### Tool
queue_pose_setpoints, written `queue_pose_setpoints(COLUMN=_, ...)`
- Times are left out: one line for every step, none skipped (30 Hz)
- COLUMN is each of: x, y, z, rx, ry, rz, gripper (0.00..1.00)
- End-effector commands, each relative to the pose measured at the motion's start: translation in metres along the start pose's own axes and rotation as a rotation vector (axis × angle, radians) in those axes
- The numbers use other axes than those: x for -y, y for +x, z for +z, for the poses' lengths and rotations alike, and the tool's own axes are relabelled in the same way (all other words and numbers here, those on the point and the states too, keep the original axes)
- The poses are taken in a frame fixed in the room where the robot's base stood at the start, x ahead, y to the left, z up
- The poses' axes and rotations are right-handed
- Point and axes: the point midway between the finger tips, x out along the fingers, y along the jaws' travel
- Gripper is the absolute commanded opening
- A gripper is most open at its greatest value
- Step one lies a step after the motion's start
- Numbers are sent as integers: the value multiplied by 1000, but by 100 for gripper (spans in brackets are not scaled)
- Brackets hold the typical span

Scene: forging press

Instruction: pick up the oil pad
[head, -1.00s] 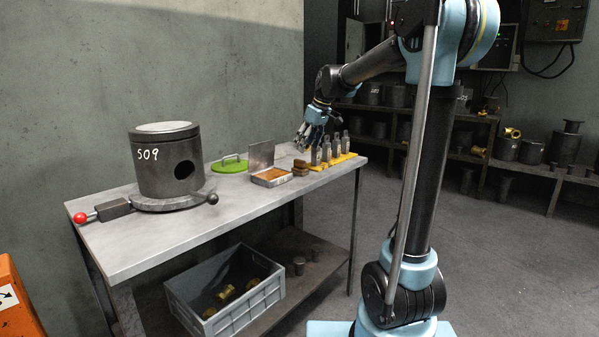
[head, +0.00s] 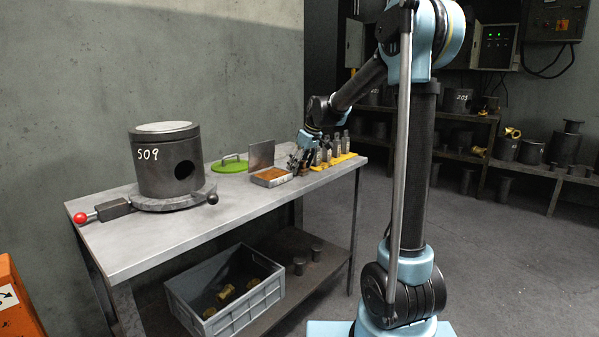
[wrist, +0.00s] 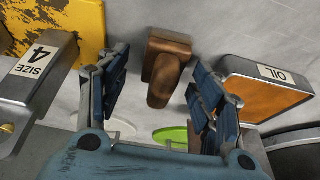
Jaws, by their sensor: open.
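A shallow open tin labelled OIL, with an orange-brown pad surface (wrist: 262,92), lies at the right of the wrist view. In the head view the tin (head: 271,177) sits on the bench with its lid raised behind it. A separate brown block with a rounded grip (wrist: 164,70) stands beside the tin. My gripper (wrist: 158,62) is open above the bench, its blue fingers on either side of the brown block, with visible gaps. In the head view my gripper (head: 301,164) is low beside the tin and mostly hides the block.
Grey size blocks, one marked SIZE 4 (wrist: 36,75), stand on a yellow base (head: 343,160) close to my gripper. A green lid (head: 229,165) and a large dark cylinder marked 509 (head: 165,163) are farther left. The bench front (head: 225,209) is clear.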

Motion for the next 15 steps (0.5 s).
queue_pose_setpoints(x=0, y=0, z=0, rx=0, ry=0, rz=0, gripper=60)
queue_pose_setpoints(x=0, y=0, z=0, rx=0, ry=0, rz=0, gripper=60)
queue_pose_setpoints(x=0, y=0, z=0, rx=0, ry=0, rz=0, gripper=60)
queue_pose_setpoints(x=0, y=0, z=0, rx=0, ry=0, rz=0, gripper=60)
queue_pose_setpoints(x=0, y=0, z=0, rx=0, ry=0, rz=0, gripper=60)
queue_pose_setpoints(x=0, y=0, z=0, rx=0, ry=0, rz=0, gripper=51)
queue_pose_setpoints(x=0, y=0, z=0, rx=0, ry=0, rz=0, gripper=44)
queue_pose_setpoints(x=0, y=0, z=0, rx=0, ry=0, rz=0, gripper=37)
queue_pose_setpoints(x=0, y=0, z=0, rx=0, ry=0, rz=0, gripper=28)
queue_pose_setpoints(x=0, y=0, z=0, rx=0, ry=0, rz=0, gripper=21)
queue_pose_setpoints(x=0, y=0, z=0, rx=0, ry=0, rz=0, gripper=15)
queue_pose_setpoints(x=0, y=0, z=0, rx=0, ry=0, rz=0, gripper=10)
queue_pose_setpoints(x=0, y=0, z=0, rx=0, ry=0, rz=0, gripper=10)
queue_pose_setpoints(x=0, y=0, z=0, rx=0, ry=0, rz=0, gripper=10)
queue_pose_setpoints(x=0, y=0, z=0, rx=0, ry=0, rz=0, gripper=10)
